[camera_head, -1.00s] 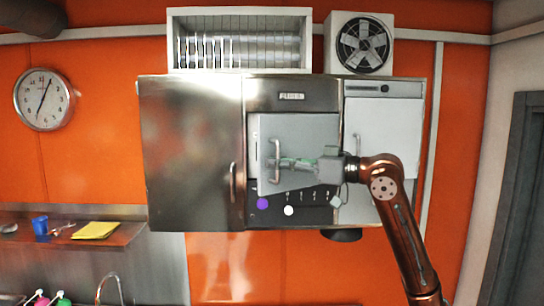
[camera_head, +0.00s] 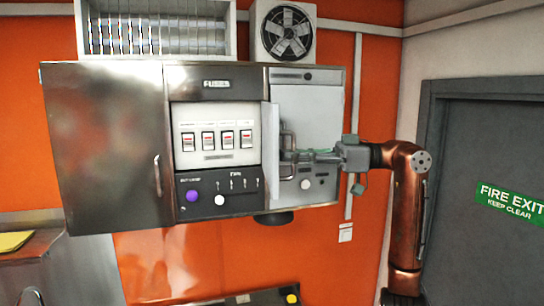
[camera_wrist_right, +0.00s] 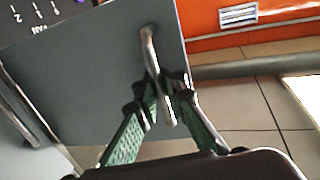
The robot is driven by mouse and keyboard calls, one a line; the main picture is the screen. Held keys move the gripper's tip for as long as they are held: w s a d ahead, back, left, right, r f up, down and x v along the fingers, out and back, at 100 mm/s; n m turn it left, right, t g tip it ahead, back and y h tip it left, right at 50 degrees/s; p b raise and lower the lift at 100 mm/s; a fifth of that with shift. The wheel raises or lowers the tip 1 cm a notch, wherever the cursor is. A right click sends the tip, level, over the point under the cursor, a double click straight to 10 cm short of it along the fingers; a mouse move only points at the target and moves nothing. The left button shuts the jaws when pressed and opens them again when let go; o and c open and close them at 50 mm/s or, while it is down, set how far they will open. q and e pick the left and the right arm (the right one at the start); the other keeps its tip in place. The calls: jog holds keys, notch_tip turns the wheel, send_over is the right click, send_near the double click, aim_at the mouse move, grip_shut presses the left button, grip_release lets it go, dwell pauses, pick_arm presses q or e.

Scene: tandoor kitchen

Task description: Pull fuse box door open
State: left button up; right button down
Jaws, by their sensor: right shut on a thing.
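The fuse box door (camera_head: 269,150) stands swung open to the right, nearly edge-on in the head view. Behind it the fuse box interior (camera_head: 217,131) shows a white panel with several red-marked switches. My right gripper (camera_head: 292,156) is shut on the metal door handle (camera_head: 287,141). In the right wrist view the door (camera_wrist_right: 85,75) is a flat grey panel, and the handle (camera_wrist_right: 148,45) runs down between the green-padded fingers (camera_wrist_right: 160,98). My left gripper is not in view.
A steel cabinet door (camera_head: 105,140) is closed on the left. A pale panel (camera_head: 308,112) lies behind the open door on the right. A dark control strip with a purple knob (camera_head: 192,196) sits below the switches. A grey fire exit door (camera_head: 490,150) stands at far right.

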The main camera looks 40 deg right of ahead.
jog(key=shift+s+d+r, duration=0.1)
jog(key=shift+s+d, duration=0.2)
jog(key=shift+d, duration=0.4)
jog(key=shift+s+d, duration=0.25)
jog(key=shift+d, duration=0.45)
jog(key=c, duration=2.5)
grip_release()
jog(key=shift+o, duration=0.8)
jog(key=shift+s+a, duration=0.1)
jog(key=shift+s, duration=0.05)
jog(key=v, duration=1.2)
jog(key=shift+w, duration=0.25)
